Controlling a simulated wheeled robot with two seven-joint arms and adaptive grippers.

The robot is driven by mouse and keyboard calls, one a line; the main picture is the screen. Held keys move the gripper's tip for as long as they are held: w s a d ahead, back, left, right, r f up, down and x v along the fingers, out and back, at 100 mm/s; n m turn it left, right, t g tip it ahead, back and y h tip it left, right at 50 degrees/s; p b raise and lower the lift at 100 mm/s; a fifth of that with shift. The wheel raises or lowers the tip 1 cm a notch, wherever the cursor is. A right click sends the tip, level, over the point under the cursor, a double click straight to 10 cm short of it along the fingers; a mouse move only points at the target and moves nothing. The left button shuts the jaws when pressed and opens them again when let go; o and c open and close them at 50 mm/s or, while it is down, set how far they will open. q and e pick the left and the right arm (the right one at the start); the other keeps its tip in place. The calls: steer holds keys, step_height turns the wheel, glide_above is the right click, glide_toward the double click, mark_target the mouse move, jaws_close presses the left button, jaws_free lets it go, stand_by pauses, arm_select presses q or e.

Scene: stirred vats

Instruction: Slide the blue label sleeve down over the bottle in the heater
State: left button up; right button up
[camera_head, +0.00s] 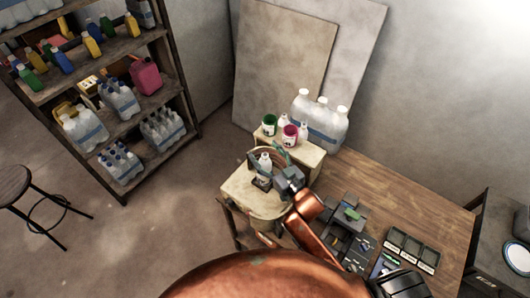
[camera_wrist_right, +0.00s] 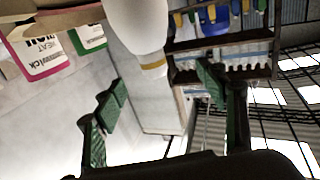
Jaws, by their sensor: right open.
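A white bottle (camera_head: 265,164) stands upright on the small cream table, in a dark holder that looks like the heater. My right gripper (camera_head: 276,166) is beside the bottle on its right. In the right wrist view a white rounded shape with a yellow band (camera_wrist_right: 153,66), which looks like the bottle, is just beyond the fingers. The green-padded fingers of my right gripper (camera_wrist_right: 160,106) are spread apart with nothing between their tips. I cannot make out the blue label sleeve in either view. My left gripper is not in view.
A green-lidded tub (camera_head: 269,124) and a magenta tub (camera_head: 290,135) stand on a cream box behind the bottle, near large clear bottles (camera_head: 320,122). Trays (camera_head: 411,250) lie on the wooden table (camera_head: 440,207) at right. A bottle shelf (camera_head: 110,48) stands at far left.

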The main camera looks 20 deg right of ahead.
steer(key=shift+r, duration=0.1)
step_height(320, 180, up, 10)
stand_by(0.4)
stand_by(0.6)
